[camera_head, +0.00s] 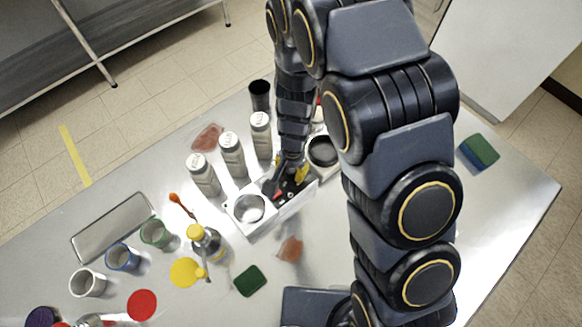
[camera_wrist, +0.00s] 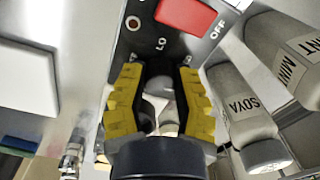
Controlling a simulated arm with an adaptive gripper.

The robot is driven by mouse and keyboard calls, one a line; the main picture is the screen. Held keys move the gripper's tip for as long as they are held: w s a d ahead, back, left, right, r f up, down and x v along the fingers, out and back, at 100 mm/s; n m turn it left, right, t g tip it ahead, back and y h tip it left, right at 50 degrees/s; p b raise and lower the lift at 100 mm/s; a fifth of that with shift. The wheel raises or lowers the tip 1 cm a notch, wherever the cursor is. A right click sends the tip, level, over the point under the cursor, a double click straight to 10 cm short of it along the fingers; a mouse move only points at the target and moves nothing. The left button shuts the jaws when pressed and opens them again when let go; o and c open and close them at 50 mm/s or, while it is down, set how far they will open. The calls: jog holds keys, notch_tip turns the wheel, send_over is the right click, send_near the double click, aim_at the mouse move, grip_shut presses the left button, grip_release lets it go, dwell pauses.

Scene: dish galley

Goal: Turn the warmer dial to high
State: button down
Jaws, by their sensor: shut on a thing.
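The warmer (camera_head: 262,229) is a silvery box with a round well at its left end and a dark panel at its right. In the wrist view its panel carries a red switch (camera_wrist: 186,14), the words LO and OFF, and a small indicator light. My gripper (camera_wrist: 159,100) has its yellow-padded fingers shut on the grey dial (camera_wrist: 160,84), just below the LO mark.
Several grey shakers stand close behind the warmer, including a SOYA bottle (camera_wrist: 240,105). A black cup (camera_head: 260,95) is behind them. A green pad (camera_head: 250,281) lies in front. The table's right part is mostly clear.

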aim_at(291, 172)
jog(key=m, duration=0.6)
jog(key=shift+m, duration=0.3)
dwell(0.5)
jog(key=c, duration=0.7)
grip_release()
jog(key=r, duration=1.2)
jog(key=shift+s, duration=0.25)
jog(key=shift+d, duration=0.1)
